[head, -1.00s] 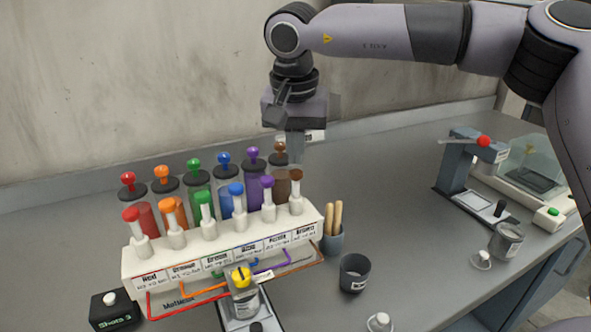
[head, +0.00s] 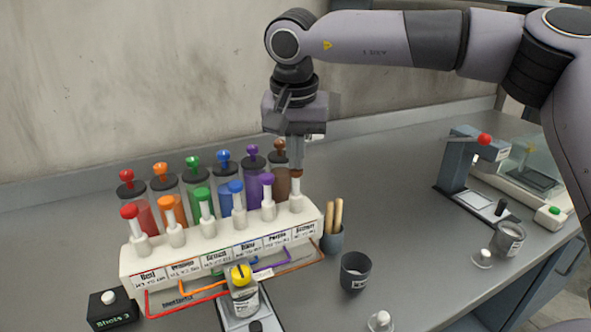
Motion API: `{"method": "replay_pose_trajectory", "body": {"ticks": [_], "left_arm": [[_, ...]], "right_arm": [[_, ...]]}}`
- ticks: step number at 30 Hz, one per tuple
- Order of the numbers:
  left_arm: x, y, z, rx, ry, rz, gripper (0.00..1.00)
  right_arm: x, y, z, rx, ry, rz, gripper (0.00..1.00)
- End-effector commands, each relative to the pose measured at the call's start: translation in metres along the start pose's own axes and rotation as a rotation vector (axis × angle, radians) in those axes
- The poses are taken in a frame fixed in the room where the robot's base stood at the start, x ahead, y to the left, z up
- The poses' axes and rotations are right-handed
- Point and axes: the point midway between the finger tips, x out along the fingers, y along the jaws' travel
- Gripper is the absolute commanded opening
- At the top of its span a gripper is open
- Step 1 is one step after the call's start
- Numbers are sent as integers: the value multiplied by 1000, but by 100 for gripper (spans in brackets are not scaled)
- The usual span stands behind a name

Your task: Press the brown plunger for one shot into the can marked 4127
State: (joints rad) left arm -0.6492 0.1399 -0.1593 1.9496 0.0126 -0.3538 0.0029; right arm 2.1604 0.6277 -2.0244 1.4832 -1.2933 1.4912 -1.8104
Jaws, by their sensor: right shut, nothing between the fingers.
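The brown plunger (head: 297,175) is the rightmost of a row of coloured plungers on the white dispenser (head: 222,255). Its cap stands raised on a white stem. My right gripper (head: 297,168) is shut and empty, pointing down with its fingertips right at the brown cap; I cannot tell whether they touch it. A grey can (head: 244,303) stands in front of the dispenser below a yellow knob (head: 240,274), where coloured tubes meet. Its label is too small to read. Another can (head: 355,272) stands to the right, its marking also unreadable. My left gripper is not in view.
Paint cylinders with coloured knobs stand behind the plungers. A black box (head: 113,310) reading "Shots 3" is at front left. A cup with wooden sticks (head: 332,240) stands close right of the dispenser. A third can (head: 507,239) and a lever device (head: 462,165) are further right.

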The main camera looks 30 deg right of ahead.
Motion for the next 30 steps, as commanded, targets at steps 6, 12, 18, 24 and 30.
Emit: {"method": "replay_pose_trajectory", "body": {"ticks": [6, 12, 18, 24, 30], "left_arm": [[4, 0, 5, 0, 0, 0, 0], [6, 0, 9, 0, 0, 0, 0], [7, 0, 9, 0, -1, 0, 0], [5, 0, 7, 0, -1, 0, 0], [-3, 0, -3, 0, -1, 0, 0]], "right_arm": [[10, 0, 2, -1, -2, 0, 0], [18, 0, 4, -1, -1, 1, 0], [21, 0, 5, -1, -2, 2, 0], [18, 0, 4, -1, -3, 2, 0], [5, 0, 2, -1, -4, 0, 0]]}}
